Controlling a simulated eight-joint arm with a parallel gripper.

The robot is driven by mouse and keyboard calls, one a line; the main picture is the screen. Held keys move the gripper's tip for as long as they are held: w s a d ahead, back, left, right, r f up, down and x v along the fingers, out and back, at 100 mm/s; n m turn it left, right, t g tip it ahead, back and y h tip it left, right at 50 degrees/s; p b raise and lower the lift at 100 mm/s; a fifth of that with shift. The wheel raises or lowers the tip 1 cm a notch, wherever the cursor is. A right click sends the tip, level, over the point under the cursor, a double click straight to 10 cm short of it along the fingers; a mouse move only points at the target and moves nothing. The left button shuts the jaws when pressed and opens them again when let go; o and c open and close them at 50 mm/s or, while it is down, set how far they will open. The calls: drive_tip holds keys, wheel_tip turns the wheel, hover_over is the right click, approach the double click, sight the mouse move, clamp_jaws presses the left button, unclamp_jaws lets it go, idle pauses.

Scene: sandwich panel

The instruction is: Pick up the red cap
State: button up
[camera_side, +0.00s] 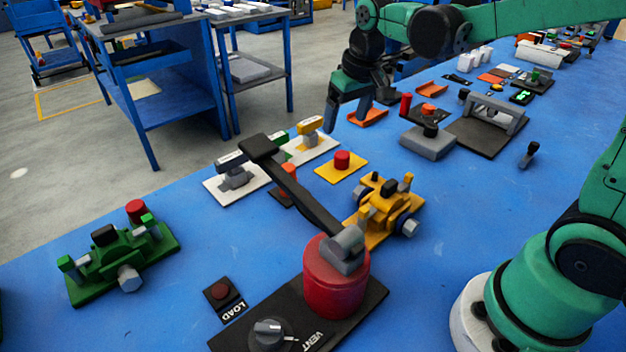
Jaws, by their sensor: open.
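Several red parts show, and I cannot tell which one is the red cap. A short red cylinder (342,159) sits upright on a yellow plate near the middle. Another red cap-like piece (136,210) sits on top of the green fixture (125,260) at the left. A red upright cylinder (405,104) stands at the upper right, beside a grey block with an orange-red top (428,109). My gripper (348,118) is open and empty, fingers pointing down, above the blue table behind the yellow plate. It appears apart from all the red parts.
A large red cylinder (335,285) with a long dark lever (300,195) stands on a black base in front. A yellow fixture (385,210) is right of the lever. White plates (238,185) with valves lie left. The blue table (480,200) is clear at right centre.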

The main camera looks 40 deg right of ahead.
sight(342, 153)
drive_tip(key=w+d+f+g, duration=0.1)
drive_tip(key=f, duration=0.1)
drive_tip(key=w+d+f, duration=0.2)
drive_tip(key=w+d+f+g, duration=0.1)
drive_tip(key=f, duration=0.1)
drive_tip(key=shift+w+d+f+m+g, duration=0.25)
drive_tip(key=shift+w+d+m+g, duration=0.05)
drive_tip(key=shift+m, duration=0.1)
drive_tip(key=shift+d+f, duration=0.1)
drive_tip(key=shift+f, duration=2.9)
clamp_jaws()
